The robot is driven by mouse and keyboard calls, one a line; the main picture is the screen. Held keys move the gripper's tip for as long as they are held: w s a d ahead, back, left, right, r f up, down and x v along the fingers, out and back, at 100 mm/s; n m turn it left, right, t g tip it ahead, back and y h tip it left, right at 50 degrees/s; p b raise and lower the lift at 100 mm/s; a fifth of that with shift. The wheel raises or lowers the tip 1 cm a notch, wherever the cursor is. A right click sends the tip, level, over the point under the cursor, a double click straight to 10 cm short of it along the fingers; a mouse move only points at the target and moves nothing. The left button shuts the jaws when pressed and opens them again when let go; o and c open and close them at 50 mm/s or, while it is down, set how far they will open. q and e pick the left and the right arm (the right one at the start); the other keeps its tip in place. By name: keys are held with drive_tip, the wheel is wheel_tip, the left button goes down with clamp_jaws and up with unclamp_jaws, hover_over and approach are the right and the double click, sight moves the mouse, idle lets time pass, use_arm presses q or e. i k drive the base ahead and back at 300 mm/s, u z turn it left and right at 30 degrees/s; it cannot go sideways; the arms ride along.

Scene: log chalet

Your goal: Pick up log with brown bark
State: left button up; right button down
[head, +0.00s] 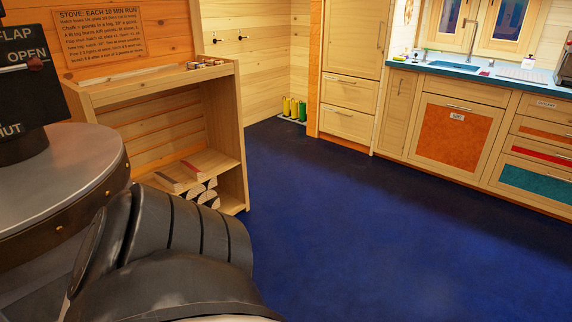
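Several logs (207,195) lie stacked low in an open wooden rack (238,140), with pale cut ends facing out. Split pieces (178,177) with pale and reddish-brown sides lie on top or just behind them. The bark on the round logs is too small and shaded to tell its colour surely. A black arm link of mine fills the lower left and hides part of the rack's bottom. Neither of my grippers is in view.
A round grey metal stove top (65,175) stands close at left, with a black flap control panel (25,85) above it. Blue floor (370,215) is open to the right. Yellow and green boots (294,108) stand by the back wall. Kitchen cabinets (455,135) line the far right.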

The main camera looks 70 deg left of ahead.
sight(175, 187)
drive_tip(key=i, duration=1.1)
drive_tip(key=u, duration=2.25)
drive_tip(key=i, duration=0.9)
drive_tip(key=u, duration=2.6)
